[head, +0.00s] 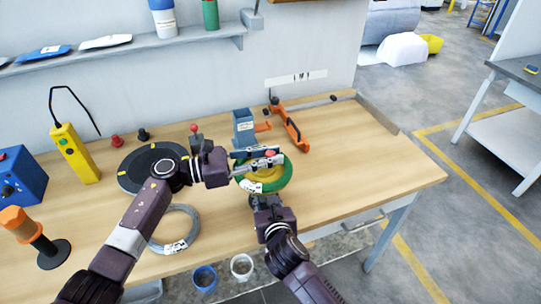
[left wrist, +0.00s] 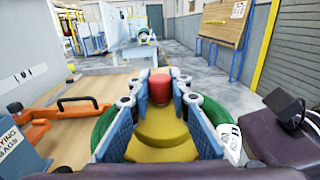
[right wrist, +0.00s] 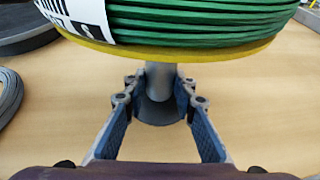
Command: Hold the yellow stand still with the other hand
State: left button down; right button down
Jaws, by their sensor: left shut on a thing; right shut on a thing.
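The yellow stand (head: 264,175) stands near the table's front edge, with a green coil (head: 285,178) around it. Its yellow top shows in the left wrist view (left wrist: 163,140), with a red knob (left wrist: 160,88) above it. My left gripper (head: 274,158) is shut on the red knob from the left. In the right wrist view, the stand's yellow plate (right wrist: 170,56) sits above a grey post (right wrist: 160,82) on a round base. My right gripper (right wrist: 160,88) is shut on this post, below the plate and the green coil (right wrist: 190,22). The head view mostly hides its fingertips.
A grey coil (head: 172,230) and a dark round turntable (head: 150,166) lie left of the stand. A blue-grey box (head: 243,128) and an orange tool (head: 291,125) are behind it. The table's right side is clear. Two cups (head: 241,266) are below the front edge.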

pick_arm(q)
jog(key=shift+w+f+m+g, duration=0.1)
jog(key=shift+m+g, duration=0.4)
jog(key=shift+g, duration=0.2)
jog(key=shift+w+f+m+g, duration=0.1)
jog(key=shift+m+g, duration=0.4)
jog(key=shift+g, duration=0.2)
jog(key=shift+f+m+g, duration=0.1)
jog(key=shift+m+g, duration=0.2)
jog(key=shift+g, duration=0.1)
jog(key=shift+s+a+m+g, duration=0.15)
jog(key=shift+m+g, duration=0.15)
jog(key=shift+g, duration=0.4)
jog(key=c, duration=1.8)
grip_release()
jog(key=shift+o, duration=0.2)
jog(key=shift+r, duration=0.2)
jog(key=shift+a, duration=3.75)
